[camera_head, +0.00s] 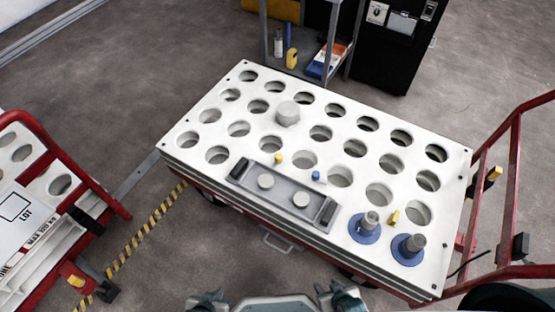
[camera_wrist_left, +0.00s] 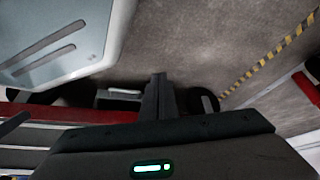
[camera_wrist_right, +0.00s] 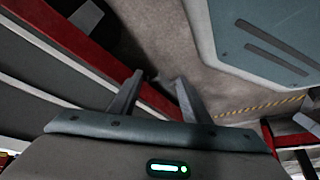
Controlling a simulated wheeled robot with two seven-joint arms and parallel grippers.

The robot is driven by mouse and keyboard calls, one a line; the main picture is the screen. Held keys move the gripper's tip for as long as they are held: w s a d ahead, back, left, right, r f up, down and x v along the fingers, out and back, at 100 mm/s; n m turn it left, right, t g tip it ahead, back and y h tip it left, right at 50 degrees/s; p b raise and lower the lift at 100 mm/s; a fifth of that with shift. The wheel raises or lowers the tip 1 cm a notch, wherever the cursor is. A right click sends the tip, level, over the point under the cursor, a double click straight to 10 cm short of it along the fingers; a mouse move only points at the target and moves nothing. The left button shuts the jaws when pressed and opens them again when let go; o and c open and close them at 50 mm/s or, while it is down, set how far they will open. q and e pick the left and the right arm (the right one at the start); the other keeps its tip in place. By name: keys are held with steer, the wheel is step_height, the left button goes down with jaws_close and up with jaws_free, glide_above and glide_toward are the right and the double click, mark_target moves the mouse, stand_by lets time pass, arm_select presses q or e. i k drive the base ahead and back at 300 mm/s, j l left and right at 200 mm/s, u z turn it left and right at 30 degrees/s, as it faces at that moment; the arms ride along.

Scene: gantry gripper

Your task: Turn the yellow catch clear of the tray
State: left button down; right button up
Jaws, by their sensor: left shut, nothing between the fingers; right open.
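The grey tray (camera_head: 284,192) lies on the near edge of the white perforated top, with two round pale discs in it and a black grip at each end. A small yellow catch (camera_head: 279,158) stands at its far long edge, and a similar blue piece (camera_head: 316,176) stands to the right along that edge. I cannot tell how far the catch overlaps the tray. My left gripper (camera_wrist_left: 159,78) is shut and empty in the left wrist view. My right gripper (camera_wrist_right: 160,77) is open and empty in the right wrist view. Both are away from the tray.
The white top (camera_head: 225,110) sits on a red cart. A grey cylinder (camera_head: 287,114) stands near its back; two blue-based posts (camera_head: 364,227) (camera_head: 408,249) and a yellow block (camera_head: 394,217) stand at the right. Another red cart (camera_head: 60,150) is at left. A shelf (camera_head: 306,60) is behind.

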mark_target(279, 157)
steer(key=i+j, duration=0.1)
steer(key=j, duration=0.25)
steer(key=i+j, duration=0.1)
steer(key=j, duration=0.25)
steer(key=i+j, duration=0.1)
steer(key=j, duration=0.25)
steer(key=i+j, duration=0.15)
steer(key=j, duration=0.2)
steer(key=z, duration=1.6)
